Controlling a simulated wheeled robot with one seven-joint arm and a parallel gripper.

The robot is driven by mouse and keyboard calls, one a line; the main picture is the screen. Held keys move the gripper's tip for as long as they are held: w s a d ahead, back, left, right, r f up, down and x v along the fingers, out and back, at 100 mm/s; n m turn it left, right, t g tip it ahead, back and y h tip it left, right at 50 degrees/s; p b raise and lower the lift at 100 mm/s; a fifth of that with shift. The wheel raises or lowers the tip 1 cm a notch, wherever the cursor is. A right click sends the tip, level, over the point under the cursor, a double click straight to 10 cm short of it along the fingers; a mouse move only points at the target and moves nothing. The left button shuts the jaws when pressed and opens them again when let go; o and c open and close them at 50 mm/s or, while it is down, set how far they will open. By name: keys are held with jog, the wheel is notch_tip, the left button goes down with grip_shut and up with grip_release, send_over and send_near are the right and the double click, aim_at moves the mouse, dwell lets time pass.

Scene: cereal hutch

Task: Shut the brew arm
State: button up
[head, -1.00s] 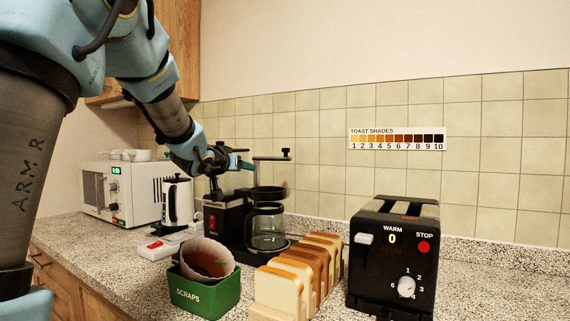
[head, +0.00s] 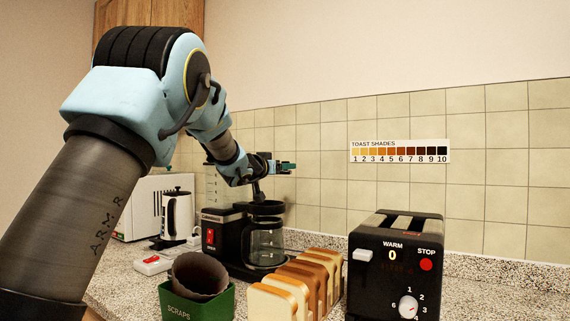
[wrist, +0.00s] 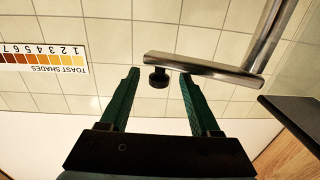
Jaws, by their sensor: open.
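The coffee maker (head: 222,222) stands on the counter with its glass carafe (head: 266,246) under a dark basket (head: 265,208). In the wrist view the brew arm (wrist: 205,66) is a metal bar on a round post, with a black knob (wrist: 157,78) under its free end. My gripper (wrist: 159,72) is open, with the knob between its green fingertips and no clear contact. In the head view my gripper (head: 284,168) is above the basket and hides most of the brew arm. The brew arm's exact angle over the basket cannot be told.
A green scraps bin (head: 197,303), a row of bread slices (head: 270,300) and a black toaster (head: 396,262) stand in front and right. A white kettle (head: 176,216) and a white microwave (head: 135,207) are left. The space above the bread is clear.

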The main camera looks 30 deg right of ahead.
jog(key=shift+x, duration=1.3)
jog(key=shift+c, duration=0.2)
grip_shut()
